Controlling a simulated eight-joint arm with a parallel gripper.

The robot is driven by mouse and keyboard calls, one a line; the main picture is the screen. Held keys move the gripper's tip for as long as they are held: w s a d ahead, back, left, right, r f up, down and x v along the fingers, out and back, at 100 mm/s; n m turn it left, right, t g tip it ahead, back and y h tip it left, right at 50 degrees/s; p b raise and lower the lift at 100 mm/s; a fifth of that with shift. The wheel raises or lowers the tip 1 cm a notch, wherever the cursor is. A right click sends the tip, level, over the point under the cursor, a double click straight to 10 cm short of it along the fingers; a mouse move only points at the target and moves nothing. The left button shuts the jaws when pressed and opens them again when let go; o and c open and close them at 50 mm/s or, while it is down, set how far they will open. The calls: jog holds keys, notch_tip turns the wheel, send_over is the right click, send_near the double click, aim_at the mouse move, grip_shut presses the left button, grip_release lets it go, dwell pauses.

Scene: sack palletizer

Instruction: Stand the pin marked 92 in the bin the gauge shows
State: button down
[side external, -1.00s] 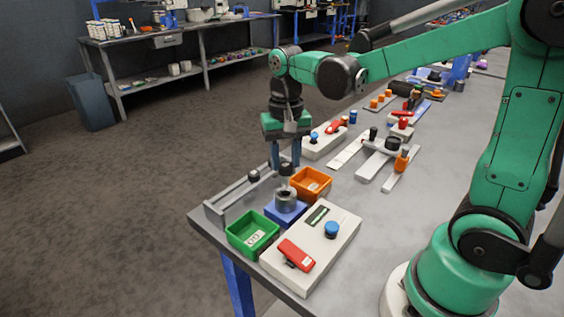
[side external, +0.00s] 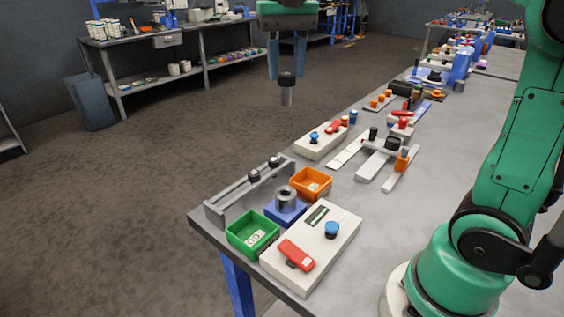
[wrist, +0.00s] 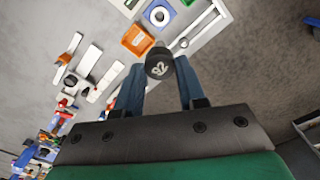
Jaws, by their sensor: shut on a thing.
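My gripper (side external: 287,70) is shut on a pin (side external: 287,92) with a black cap and a grey shaft. The pin hangs upright, high above the bench. Its cap (wrist: 159,66) shows in the wrist view with a mark that looks like 92. A green bin (side external: 234,241) and an orange bin (side external: 326,186) stand near the bench's left corner. A blue block (side external: 271,211) with a grey metal ring on top sits between them. A white panel (side external: 331,257) beside them has a small dark display (side external: 318,215); its reading is too small to make out.
The white panel carries a blue knob (side external: 332,229) and a red switch (side external: 296,255). Other fixtures crowd the bench to the right.

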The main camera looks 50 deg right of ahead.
aim_at(282, 74)
jog(key=shift+r, duration=1.85)
jog(key=shift+w+a+f, duration=0.2)
jog(key=shift+f, duration=0.15)
jog(key=a+f, duration=0.4)
jog(key=f, duration=0.7)
jog(key=a+f, duration=0.4)
jog(key=f, duration=0.7)
jog(key=shift+s+a, duration=0.15)
jog(key=shift+a, duration=0.25)
jog(key=shift+f, duration=0.15)
jog(key=shift+f, duration=0.7)
jog(key=shift+f, duration=0.2)
